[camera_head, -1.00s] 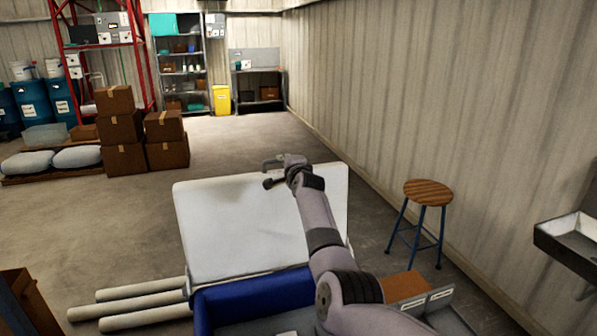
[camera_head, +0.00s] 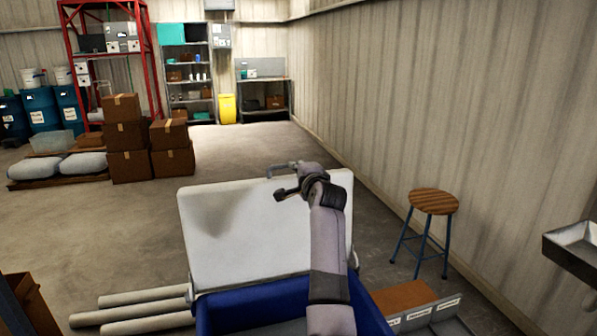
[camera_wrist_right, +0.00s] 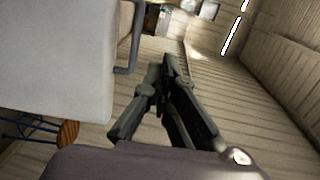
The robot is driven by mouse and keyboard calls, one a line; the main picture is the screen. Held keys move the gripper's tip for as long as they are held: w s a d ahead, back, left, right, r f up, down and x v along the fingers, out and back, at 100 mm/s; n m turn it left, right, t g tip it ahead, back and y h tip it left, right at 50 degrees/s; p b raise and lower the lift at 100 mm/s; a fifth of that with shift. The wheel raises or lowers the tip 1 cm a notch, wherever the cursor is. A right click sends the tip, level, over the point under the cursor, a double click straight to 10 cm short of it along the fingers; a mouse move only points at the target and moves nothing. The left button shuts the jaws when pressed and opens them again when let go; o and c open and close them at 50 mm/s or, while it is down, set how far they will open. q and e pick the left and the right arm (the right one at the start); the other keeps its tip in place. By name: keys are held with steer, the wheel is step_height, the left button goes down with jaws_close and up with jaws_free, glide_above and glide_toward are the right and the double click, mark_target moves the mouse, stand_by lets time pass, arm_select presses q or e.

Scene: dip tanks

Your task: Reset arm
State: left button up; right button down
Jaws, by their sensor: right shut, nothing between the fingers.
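My right arm reaches up from the bottom of the head view. Its right gripper (camera_head: 280,182) is in front of the upper part of a raised white lid (camera_head: 240,240), with nothing held. In the right wrist view the same gripper (camera_wrist_right: 165,70) shows dark fingers, shut and empty, with the white lid (camera_wrist_right: 55,60) to the left. The lid stands up behind an open blue container (camera_head: 240,307), partly hidden by my arm. My left gripper is not in view.
A wooden-topped stool (camera_head: 433,202) stands right of the lid, near the corrugated wall (camera_head: 450,90). Pale rods (camera_head: 135,315) lie at lower left. Stacked cardboard boxes (camera_head: 125,137) and a red rack (camera_head: 68,60) stand farther back. The middle floor is open.

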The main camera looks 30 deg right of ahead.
steer(key=s+a+f+n+g+y, duration=0.1)
steer(key=s+a+f+n+g, duration=0.5)
steer(key=s+f, duration=0.7)
steer(key=s+a+f+n+g+y, duration=0.1)
steer(key=s+a+f+n, duration=0.5)
steer(key=s+f, duration=0.65)
steer(key=s+a+f+n+g+y, duration=0.1)
steer(key=s+a+f+n+g, duration=0.2)
steer(key=s, duration=0.6)
steer(key=s+a+f+n+g, duration=0.1)
steer(key=s+a+f+n, duration=0.25)
steer(key=s, duration=0.55)
steer(key=s+a+f+n+g+y, duration=0.1)
steer(key=s+a+f+n+g, duration=0.2)
steer(key=s, duration=0.6)
step_height(320, 180, down, 24)
steer(key=n, duration=0.1)
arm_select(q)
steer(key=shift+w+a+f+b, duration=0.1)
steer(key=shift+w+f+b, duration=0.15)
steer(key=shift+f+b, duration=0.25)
arm_select(e)
steer(key=s+d+f, duration=0.2)
steer(key=s+f, duration=0.6)
steer(key=f, duration=0.1)
steer(key=s+d+f+g, duration=0.1)
steer(key=s+f, duration=0.8)
steer(key=f, duration=0.1)
steer(key=shift+d+g, duration=0.3)
steer(key=shift+d, duration=0.05)
